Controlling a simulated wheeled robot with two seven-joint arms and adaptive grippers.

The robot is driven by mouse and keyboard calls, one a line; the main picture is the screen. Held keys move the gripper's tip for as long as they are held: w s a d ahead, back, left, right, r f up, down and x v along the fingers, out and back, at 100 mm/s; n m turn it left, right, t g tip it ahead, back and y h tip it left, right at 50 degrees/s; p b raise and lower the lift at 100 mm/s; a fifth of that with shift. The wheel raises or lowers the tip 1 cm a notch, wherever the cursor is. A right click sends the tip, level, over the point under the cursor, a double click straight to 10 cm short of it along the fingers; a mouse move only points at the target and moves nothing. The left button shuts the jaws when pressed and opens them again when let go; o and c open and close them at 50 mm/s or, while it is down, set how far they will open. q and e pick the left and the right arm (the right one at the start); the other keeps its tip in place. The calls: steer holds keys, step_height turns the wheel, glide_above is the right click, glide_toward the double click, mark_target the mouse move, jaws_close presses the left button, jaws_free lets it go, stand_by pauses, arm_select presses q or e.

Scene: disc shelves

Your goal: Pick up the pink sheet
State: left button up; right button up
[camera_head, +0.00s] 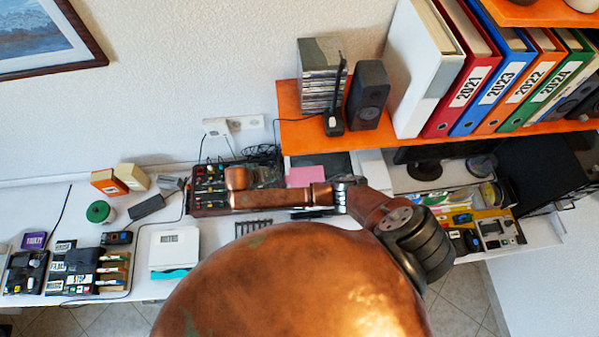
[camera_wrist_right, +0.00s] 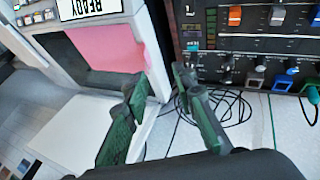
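The pink sheet (camera_head: 305,175) lies on the desk area below the orange shelf in the head view, partly covered by my copper right arm. In the right wrist view the pink sheet (camera_wrist_right: 108,48) lies over a dark panel with a white edge. The right gripper's fingers are hidden in the head view. My left gripper is in neither view.
A black mixer-like box (camera_wrist_right: 260,45) with knobs and sliders stands right beside the fingers, with black cable (camera_wrist_right: 225,108) coiled below. Above the desk, the orange shelf (camera_head: 300,134) holds binders, disc cases and a black speaker (camera_head: 368,95).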

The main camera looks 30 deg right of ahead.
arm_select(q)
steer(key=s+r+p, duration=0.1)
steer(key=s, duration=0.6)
arm_select(e)
steer(key=d+f, duration=0.5)
steer(key=shift+w, duration=0.15)
steer(key=shift+w+f, duration=0.15)
steer(key=c, duration=0.4)
steer(key=shift+a, duration=0.1)
jaws_close()
steer(key=b, duration=0.1)
glide_toward(285, 177)
steer(key=s+r, duration=0.3)
steer(key=s, duration=0.1)
arm_select(q)
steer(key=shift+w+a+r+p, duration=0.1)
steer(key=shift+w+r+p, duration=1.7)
steer(key=shift+p, duration=0.45)
arm_select(e)
steer(key=s+a+r, duration=0.3)
steer(key=s+a, duration=0.1)
steer(key=s, duration=0.1)
steer(key=shift+s, duration=0.4)
